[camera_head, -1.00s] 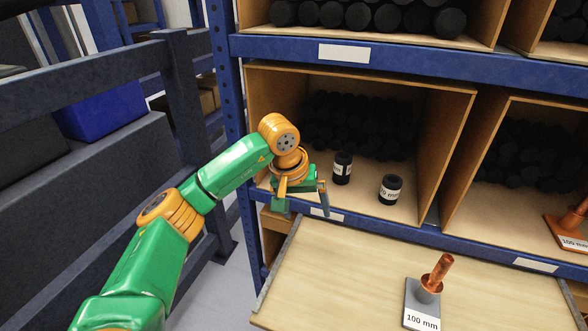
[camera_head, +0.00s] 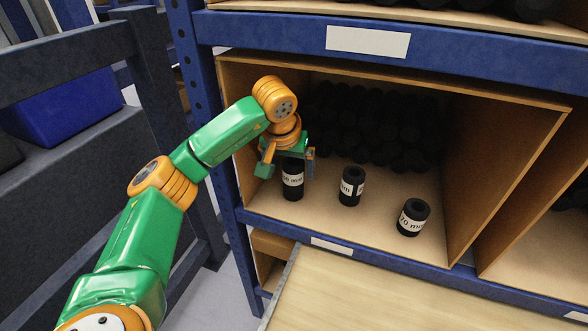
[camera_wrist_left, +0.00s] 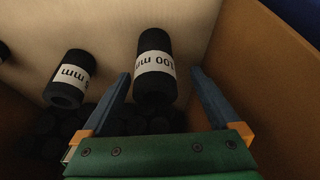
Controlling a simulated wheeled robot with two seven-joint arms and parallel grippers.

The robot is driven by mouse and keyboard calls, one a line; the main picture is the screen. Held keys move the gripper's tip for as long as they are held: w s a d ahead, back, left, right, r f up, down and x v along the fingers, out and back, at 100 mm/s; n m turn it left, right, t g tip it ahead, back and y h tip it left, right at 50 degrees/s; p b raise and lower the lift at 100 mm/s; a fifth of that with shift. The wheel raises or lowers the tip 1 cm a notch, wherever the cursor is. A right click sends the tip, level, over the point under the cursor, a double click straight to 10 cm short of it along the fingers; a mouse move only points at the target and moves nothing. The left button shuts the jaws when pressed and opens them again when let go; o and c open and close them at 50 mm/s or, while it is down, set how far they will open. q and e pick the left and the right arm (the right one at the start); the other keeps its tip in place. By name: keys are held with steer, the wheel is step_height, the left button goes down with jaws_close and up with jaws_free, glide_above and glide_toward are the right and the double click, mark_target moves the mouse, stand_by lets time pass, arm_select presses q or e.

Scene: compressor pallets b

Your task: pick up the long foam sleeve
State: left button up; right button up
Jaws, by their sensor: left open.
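The long foam sleeve (camera_head: 292,187) is a black upright cylinder with a white label, the leftmost of three at the front of the open wooden bin. In the left wrist view the long sleeve (camera_wrist_left: 154,82) has a "100 mm" label. My left gripper (camera_head: 286,168) is open, with its fingers on either side of the sleeve's upper part. In the wrist view the left gripper (camera_wrist_left: 160,74) shows a gap between each finger and the sleeve. My right gripper is not in view.
A shorter sleeve (camera_head: 350,186) stands to the right, and a "70 mm" sleeve (camera_head: 413,218) stands farther right. Many black sleeves (camera_head: 375,125) are piled at the back. The bin's right wall (camera_head: 505,185) and the blue shelf beam above (camera_head: 460,60) bound the space.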

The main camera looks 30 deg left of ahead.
mark_target(295, 180)
arm_select(q)
steer(key=x, duration=0.5)
steer(key=shift+d+f, duration=0.2)
steer(key=shift+d, duration=0.1)
steer(key=shift+s+r, duration=0.1)
steer(key=shift+s, duration=0.05)
steer(key=shift+c, duration=1.1)
steer(key=c, duration=1.2)
